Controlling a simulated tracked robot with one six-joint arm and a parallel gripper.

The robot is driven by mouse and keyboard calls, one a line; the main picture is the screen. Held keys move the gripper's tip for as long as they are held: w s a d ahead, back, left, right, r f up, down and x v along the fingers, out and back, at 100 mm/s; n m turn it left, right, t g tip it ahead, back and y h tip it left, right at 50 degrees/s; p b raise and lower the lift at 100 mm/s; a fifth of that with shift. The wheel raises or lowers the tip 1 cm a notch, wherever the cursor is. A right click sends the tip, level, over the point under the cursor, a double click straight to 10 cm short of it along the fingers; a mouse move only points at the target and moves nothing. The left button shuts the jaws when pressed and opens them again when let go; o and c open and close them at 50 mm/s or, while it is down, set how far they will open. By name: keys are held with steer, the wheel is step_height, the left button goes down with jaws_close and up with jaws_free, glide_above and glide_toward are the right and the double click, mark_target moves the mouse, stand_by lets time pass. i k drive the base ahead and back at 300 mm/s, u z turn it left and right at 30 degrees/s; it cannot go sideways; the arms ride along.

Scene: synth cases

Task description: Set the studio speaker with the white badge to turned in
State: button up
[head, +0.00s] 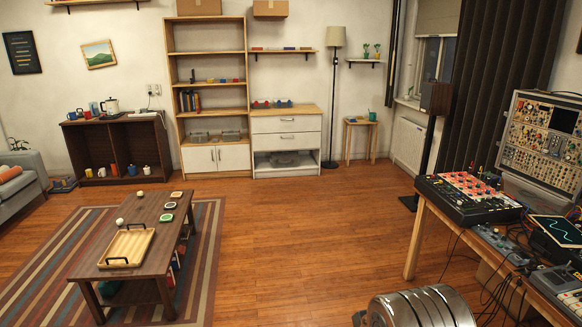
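A dark brown studio speaker (435,97) stands on a tall black stand at the right, in front of the window and beside the dark curtain. It looks small from here, and I cannot make out a white badge on it. I cannot tell exactly which way its front faces. No second speaker shows clearly. My gripper is not in view.
A wooden desk (414,245) with a red-and-black mixer (468,198) and a modular synth case (543,140) fills the right side, with cables hanging below. A low coffee table (152,230) stands on a striped rug (205,262) at left. The wooden floor (300,235) between is clear.

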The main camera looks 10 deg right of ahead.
mark_target(435, 99)
steer(key=i, duration=3.55)
steer(key=z, duration=0.5)
steer(key=i, duration=0.7)
steer(key=z, duration=0.45)
steer(key=i, duration=0.8)
steer(key=z, duration=0.6)
steer(key=i, duration=0.95)
steer(key=z, duration=0.3)
